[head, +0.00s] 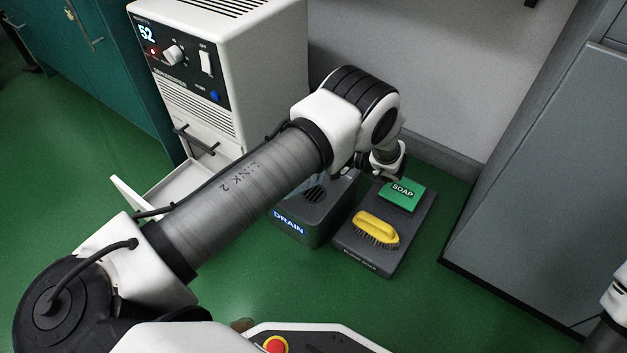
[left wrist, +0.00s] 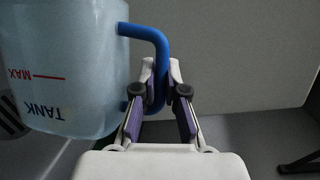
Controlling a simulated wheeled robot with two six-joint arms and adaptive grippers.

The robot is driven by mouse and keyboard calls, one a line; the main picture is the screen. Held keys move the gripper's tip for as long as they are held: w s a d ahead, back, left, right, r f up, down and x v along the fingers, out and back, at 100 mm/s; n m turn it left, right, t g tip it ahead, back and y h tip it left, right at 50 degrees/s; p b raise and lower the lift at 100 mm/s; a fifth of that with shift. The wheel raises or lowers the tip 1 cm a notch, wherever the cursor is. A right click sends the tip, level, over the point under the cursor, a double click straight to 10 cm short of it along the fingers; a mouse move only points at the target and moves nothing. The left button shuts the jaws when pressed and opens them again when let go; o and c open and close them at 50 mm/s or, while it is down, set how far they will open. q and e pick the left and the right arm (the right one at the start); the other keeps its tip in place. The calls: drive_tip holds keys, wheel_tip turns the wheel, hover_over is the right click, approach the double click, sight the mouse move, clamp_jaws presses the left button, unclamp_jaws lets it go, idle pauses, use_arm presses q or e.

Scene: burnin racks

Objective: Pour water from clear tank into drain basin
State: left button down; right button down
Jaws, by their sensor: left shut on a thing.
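My left gripper (left wrist: 158,92) is shut on the blue handle (left wrist: 153,36) of the clear tank (left wrist: 85,80). The tank is pale and translucent, with a red MAX line and TANK lettering that reads upside down in the left wrist view. Its water level, opening and exact tilt are unclear. In the head view my left arm hides most or all of the tank. The dark drain basin (head: 300,232), labelled DRAIN, stands on the floor below my left arm, its slotted top partly covered. A slotted grille (left wrist: 9,118) shows beside the tank in the left wrist view. My right gripper is out of view.
Right of the basin, a dark tray (head: 366,261) holds a yellow brush (head: 376,229) and green SOAP box (head: 402,194). A grey cabinet (head: 545,190) stands right. Green floor in front is clear.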

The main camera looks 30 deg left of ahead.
use_arm(q)
drive_tip(key=shift+w+d+f+b, duration=0.15)
drive_tip(key=shift+w+b, duration=0.2)
drive_tip(key=shift+b, duration=0.2)
drive_tip(key=shift+r, duration=0.25)
